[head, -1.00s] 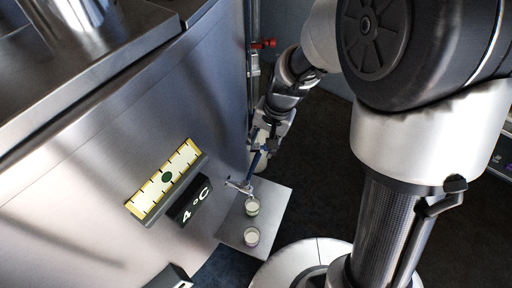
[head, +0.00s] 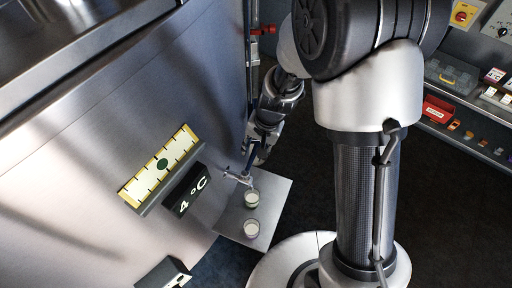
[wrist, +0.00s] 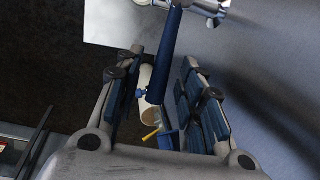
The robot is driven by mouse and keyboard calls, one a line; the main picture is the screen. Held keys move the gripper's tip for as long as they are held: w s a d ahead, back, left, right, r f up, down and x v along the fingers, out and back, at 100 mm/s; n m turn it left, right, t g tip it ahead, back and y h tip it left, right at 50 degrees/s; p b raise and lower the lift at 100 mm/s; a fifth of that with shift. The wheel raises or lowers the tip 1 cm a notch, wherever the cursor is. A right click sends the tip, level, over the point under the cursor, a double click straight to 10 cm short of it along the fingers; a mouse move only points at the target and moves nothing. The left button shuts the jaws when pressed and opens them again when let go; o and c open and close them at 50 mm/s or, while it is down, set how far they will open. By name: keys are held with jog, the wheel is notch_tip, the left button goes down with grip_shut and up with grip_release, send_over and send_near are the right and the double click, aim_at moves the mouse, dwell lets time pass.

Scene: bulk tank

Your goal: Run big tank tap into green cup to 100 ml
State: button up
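The big steel tank (head: 100,110) fills the left of the head view. Its tap (head: 238,178) has a metal spout and a blue lever that stands up from it. My gripper (head: 254,148) is at the lever. In the wrist view the blue lever (wrist: 172,45) lies between its two fingers (wrist: 162,70), which stand apart with gaps beside the lever. Two small cups with pale contents stand on the steel shelf below. The one nearest the spout (head: 252,199) looks greenish; the other (head: 251,229) looks greyish. The fill levels cannot be read.
The steel shelf (head: 278,200) juts out from the tank. A yellow-framed gauge (head: 160,165) and a 4 °C display (head: 188,192) are on the tank front. A red valve handle (head: 264,30) is behind. Shelves with a red bin (head: 438,110) stand at the right; dark floor lies between.

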grip_shut()
dwell(0.4)
jog(key=m, duration=0.1)
jog(key=s+d+m, duration=0.1)
jog(key=shift+d+m+p, duration=0.3)
jog(key=shift+m+p, duration=0.1)
jog(key=shift+o, duration=0.8)
grip_release()
jog(key=shift+r, duration=0.15)
notch_tip(320, 180, up, 12)
jog(key=s+d, duration=0.1)
jog(key=d, duration=0.1)
jog(key=shift+s+f, duration=0.2)
